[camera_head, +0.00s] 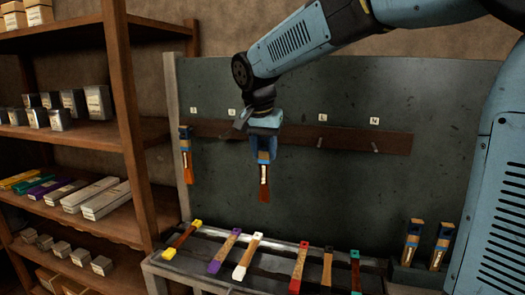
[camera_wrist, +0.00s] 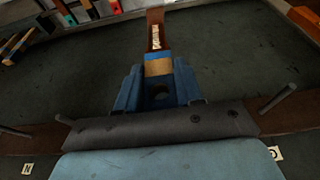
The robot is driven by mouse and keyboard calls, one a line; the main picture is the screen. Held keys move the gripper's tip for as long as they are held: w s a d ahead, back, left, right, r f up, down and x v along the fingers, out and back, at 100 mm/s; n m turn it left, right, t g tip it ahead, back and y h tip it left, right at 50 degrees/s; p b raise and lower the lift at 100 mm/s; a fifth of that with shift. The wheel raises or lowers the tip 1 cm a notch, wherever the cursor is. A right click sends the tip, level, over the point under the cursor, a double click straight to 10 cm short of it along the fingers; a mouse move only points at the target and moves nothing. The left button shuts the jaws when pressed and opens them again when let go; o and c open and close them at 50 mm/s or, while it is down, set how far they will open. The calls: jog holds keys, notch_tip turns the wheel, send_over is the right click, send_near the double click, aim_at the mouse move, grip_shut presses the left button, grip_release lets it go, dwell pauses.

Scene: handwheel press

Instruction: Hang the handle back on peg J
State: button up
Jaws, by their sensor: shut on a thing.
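My gripper (camera_head: 264,150) is shut on a handle (camera_head: 264,183), which hangs down in front of the dark board with its red-brown end lowest. In the wrist view the same handle (camera_wrist: 157,38) shows a white label, a tan band and a blue part between the blue fingers (camera_wrist: 158,92). The brown peg rail (camera_head: 365,140) runs behind my gripper. Pegs (camera_head: 321,144) stick out of it, and one bare peg shows on the right in the wrist view (camera_wrist: 277,99). I cannot tell whether the handle touches a peg.
Another handle (camera_head: 186,157) hangs at the rail's left end. A tray (camera_head: 200,284) with several coloured handles stands below, and two handles (camera_head: 411,243) stand in a holder at the right. A wooden shelf (camera_head: 125,110) stands at the left.

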jog(key=w, duration=0.1)
jog(key=w+d, duration=0.1)
jog(key=w, duration=0.2)
jog(key=shift+d+f, duration=0.25)
jog(key=shift+d, duration=0.05)
dwell(0.4)
dwell(0.6)
jog(key=o, duration=1)
